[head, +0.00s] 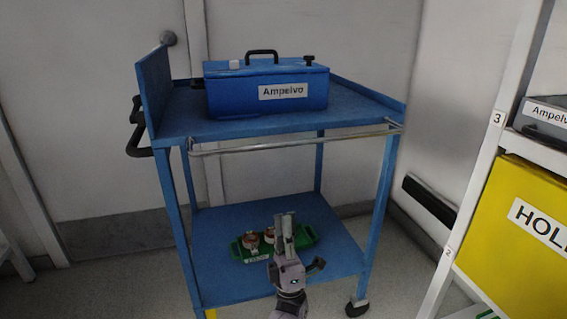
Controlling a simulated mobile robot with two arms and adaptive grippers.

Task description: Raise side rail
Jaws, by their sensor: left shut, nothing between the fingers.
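The side rail (296,141) is a thin silver bar along the near side of the blue cart's top shelf (352,108). It sits at or slightly below the shelf edge, with short end arms at both corners. My left gripper (285,217) is shut and empty, fingers pointing up. In the picture it is below the rail, in front of the lower shelf (222,272), and apart from the rail. My right gripper is out of view.
A blue Ampelvo case (230,98) stands on the top shelf. A green tray (240,250) with copper-coloured parts lies on the lower shelf, partly behind my gripper. A white rack with a yellow bin (500,225) stands at the right.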

